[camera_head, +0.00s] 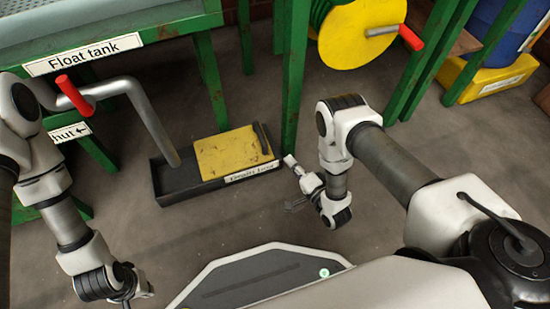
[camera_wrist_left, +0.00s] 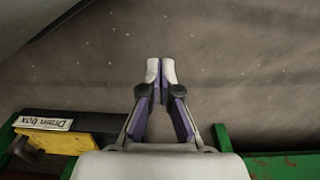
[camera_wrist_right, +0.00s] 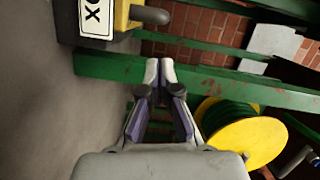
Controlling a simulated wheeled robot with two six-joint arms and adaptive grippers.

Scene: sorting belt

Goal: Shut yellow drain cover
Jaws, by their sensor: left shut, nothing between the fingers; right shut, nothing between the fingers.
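The yellow drain cover (camera_head: 228,152) lies on the right part of the black drain box (camera_head: 178,196) on the floor. The left part of the box is uncovered. A dark handle (camera_head: 262,138) stands at the cover's right end. My right gripper (camera_head: 291,161) is shut and empty, just right of the box and apart from the handle. The right wrist view shows the cover's handle (camera_wrist_right: 150,15) at top left, beyond the fingertips (camera_wrist_right: 160,70). My left gripper (camera_head: 146,288) is low at the left, in front of the box. Its shut, empty fingertips (camera_wrist_left: 162,68) show in the left wrist view.
A grey bent pipe (camera_head: 150,118) with a red-handled crank (camera_head: 75,95) comes down over the uncovered part. A green post (camera_head: 292,80) stands right behind the box. A yellow reel (camera_head: 355,45) is at the top. The floor in front is clear.

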